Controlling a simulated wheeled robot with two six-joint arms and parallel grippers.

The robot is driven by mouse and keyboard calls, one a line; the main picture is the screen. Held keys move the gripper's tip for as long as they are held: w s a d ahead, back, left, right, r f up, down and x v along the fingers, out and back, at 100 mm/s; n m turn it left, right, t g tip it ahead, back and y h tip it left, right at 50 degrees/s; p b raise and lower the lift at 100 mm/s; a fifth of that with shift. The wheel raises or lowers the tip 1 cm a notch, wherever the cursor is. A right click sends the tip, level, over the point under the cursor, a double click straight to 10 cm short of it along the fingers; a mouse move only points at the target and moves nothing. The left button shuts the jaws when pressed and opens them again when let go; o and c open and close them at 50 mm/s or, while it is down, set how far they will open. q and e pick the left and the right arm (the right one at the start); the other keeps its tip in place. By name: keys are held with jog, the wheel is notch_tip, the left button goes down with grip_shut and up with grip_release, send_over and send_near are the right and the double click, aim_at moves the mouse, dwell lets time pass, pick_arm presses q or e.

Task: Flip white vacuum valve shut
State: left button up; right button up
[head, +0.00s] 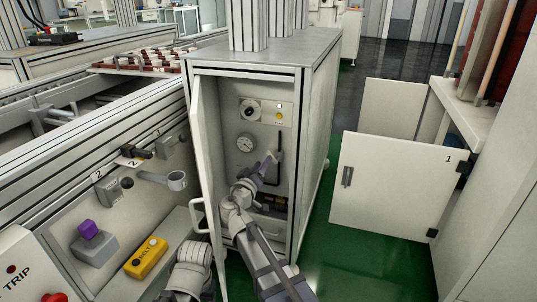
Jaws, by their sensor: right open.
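A grey-white cabinet (313,75) stands in the middle of the head view with its door (207,150) swung open to the left. Inside are a round gauge (245,143), a dial (250,109) on a small panel, and a dark pipe (280,150) running down. My right gripper (272,158) is inside the cabinet, open, in front of the pipe and right of the gauge. I cannot clearly make out a white valve lever; my gripper and wrist cover part of that area. My left arm shows at the bottom, but its gripper does not.
A red button (54,297) is at bottom left. An open white door marked 1 (390,185) stands right. Green floor (350,262) lies between.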

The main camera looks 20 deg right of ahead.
aim_at(268, 154)
jog(key=x, duration=0.7)
jog(key=shift+w+d, duration=0.1)
jog(key=shift+w, duration=0.05)
grip_shut()
dwell(0.4)
